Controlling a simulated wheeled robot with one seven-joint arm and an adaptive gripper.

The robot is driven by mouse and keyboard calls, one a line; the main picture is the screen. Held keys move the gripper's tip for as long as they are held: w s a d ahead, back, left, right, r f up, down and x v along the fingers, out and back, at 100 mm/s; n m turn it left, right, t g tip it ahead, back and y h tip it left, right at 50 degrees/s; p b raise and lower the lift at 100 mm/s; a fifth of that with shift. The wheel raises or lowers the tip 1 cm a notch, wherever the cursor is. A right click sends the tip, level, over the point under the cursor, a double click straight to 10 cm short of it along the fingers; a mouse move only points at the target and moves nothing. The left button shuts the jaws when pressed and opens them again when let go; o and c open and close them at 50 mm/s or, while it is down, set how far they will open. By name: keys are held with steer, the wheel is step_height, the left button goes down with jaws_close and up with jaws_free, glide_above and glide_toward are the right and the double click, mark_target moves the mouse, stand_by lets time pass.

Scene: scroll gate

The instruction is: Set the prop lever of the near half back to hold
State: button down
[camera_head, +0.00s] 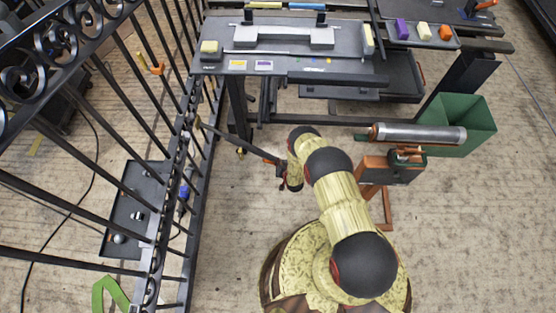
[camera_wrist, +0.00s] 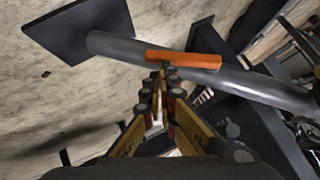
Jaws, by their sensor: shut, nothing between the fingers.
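In the wrist view an orange bar (camera_wrist: 184,60), which looks like the prop lever, lies across a dark grey tube (camera_wrist: 235,82). My gripper (camera_wrist: 161,72) is shut and empty, its fingertips right at the bar's near edge; I cannot tell whether they touch it. In the head view my gripper (camera_head: 281,168) is small and partly hidden by my arm, at the right end of a thin dark rod (camera_head: 235,141) that reaches out from the black scroll gate (camera_head: 187,150). A small orange patch shows there, too small to make out. The lever's exact setting cannot be told.
An orange piece (camera_head: 153,67) sits on the gate's far part. A workbench (camera_head: 290,65) stands at the back. A metal roller on an orange stand (camera_head: 385,180) and a green bin (camera_head: 463,125) are at right. Open floor lies between gate and my base.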

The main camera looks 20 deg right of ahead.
steer(key=shift+w+a+f, duration=0.1)
steer(key=shift+a+f, duration=0.1)
steer(key=shift+f, duration=1)
